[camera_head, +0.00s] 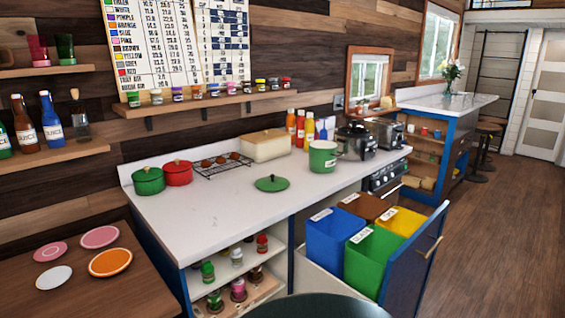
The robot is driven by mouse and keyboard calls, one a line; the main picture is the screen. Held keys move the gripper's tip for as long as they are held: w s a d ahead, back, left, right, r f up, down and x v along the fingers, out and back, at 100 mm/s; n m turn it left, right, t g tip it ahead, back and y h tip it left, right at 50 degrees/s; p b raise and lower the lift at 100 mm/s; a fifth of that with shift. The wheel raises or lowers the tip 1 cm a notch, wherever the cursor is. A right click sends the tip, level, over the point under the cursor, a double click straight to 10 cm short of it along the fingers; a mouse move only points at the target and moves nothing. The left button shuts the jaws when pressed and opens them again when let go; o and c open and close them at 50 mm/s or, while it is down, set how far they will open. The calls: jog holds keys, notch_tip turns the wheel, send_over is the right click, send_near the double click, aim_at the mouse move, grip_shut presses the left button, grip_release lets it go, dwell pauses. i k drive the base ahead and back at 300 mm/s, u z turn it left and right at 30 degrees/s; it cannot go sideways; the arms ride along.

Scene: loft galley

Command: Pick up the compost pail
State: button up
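A green open-topped vessel with a pale inside (323,158) stands upright on the white counter, near its front edge and left of the stove. It looks like the compost pail, but no label on it is readable. A loose green lid with a knob (272,183) lies flat on the counter to its left. My gripper is not in view, and nothing is seen touching the vessel.
A pulled-out drawer below holds blue (330,235), green (373,258), brown (363,206) and yellow (400,221) bins; its front (412,258) juts into the floor space. Sauce bottles (300,128) and a cooker (356,140) stand behind the vessel. Floor at right is clear.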

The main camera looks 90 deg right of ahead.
aim_at(323, 157)
jog(key=z, duration=3.4)
jog(key=i, duration=1.15)
